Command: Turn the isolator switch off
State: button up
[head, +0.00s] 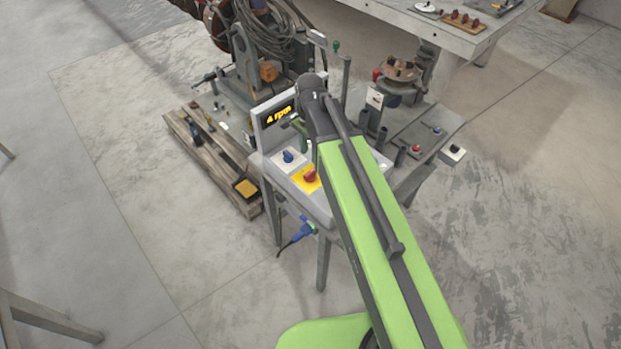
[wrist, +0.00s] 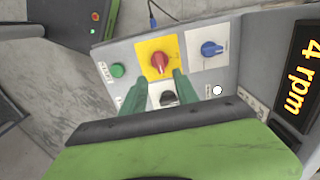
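The isolator switch appears to be the red rotary knob (wrist: 160,62) on a yellow plate in the wrist view. It also shows on the sloped grey control panel in the head view (head: 310,176). My gripper (wrist: 161,79) is open, with its two green fingers apart and pointing toward the red knob. The fingertips are just short of the knob in the picture; I see no contact, and the height gap is unclear. In the head view my arm ends above the panel, and its green fingers (head: 299,132) are partly hidden by the wrist.
A blue knob (wrist: 211,49) on a white plate sits beside the yellow plate. A green button (wrist: 117,70) is on the other side. A black knob (wrist: 168,98) shows between my fingers. A display (head: 279,115) reads "4 rpm". A wooden pallet (head: 205,150) lies left of the stand.

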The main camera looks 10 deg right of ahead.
aim_at(310, 172)
notch_tip(310, 172, down, 9)
jog(key=b, duration=0.8)
jog(key=shift+f, duration=0.2)
jog(key=shift+r, duration=0.1)
grip_shut()
